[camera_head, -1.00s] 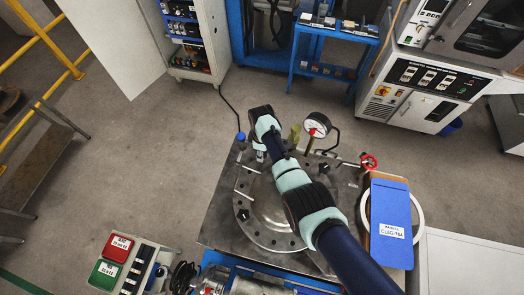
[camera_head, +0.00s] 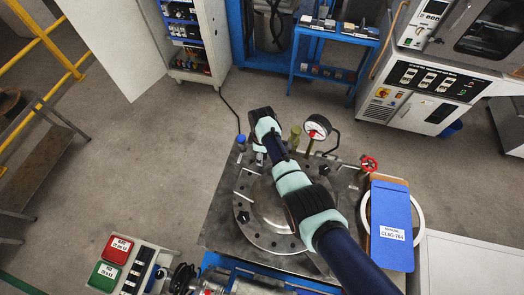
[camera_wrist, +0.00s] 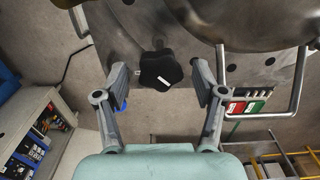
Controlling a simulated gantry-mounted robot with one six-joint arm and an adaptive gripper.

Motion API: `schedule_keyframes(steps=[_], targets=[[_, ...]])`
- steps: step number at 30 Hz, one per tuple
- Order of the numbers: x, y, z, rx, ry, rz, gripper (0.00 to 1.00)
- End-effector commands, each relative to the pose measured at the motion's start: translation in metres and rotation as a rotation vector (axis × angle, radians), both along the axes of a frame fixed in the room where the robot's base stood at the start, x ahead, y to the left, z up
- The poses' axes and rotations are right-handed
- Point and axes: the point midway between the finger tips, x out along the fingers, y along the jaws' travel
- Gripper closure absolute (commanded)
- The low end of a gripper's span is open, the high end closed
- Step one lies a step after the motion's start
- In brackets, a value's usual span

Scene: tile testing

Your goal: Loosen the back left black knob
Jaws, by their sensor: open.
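A black lobed knob (camera_wrist: 160,72) with a white mark on it shows in the wrist view, on the metal plate beside the round steel lid (camera_wrist: 245,20). My gripper (camera_wrist: 159,82) is open, with one finger on each side of this knob and visible gaps to both. In the head view my arm hides this knob and my fingers at the back left of the lid (camera_head: 262,213). Two other black knobs show there, one at the front left (camera_head: 243,217) and one at the back right (camera_head: 324,169).
A pressure gauge (camera_head: 318,127) stands behind the lid. A red valve handle (camera_head: 369,164) and a blue manual (camera_head: 391,225) are to the right. A blue-capped fitting (camera_head: 241,138) stands at the plate's back left corner. A metal bar handle (camera_wrist: 296,85) shows in the wrist view.

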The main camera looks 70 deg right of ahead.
Motion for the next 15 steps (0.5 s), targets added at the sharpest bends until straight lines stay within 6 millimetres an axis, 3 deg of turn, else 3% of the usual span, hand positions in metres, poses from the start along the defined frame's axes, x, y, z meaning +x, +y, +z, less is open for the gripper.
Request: schedule_keyframes(steps=[5,15], targets=[[0.001,-0.001,0.025,-0.004,-0.004,0.000,0.30],[0.001,-0.001,0.104,-0.003,-0.002,0.000,0.30]])
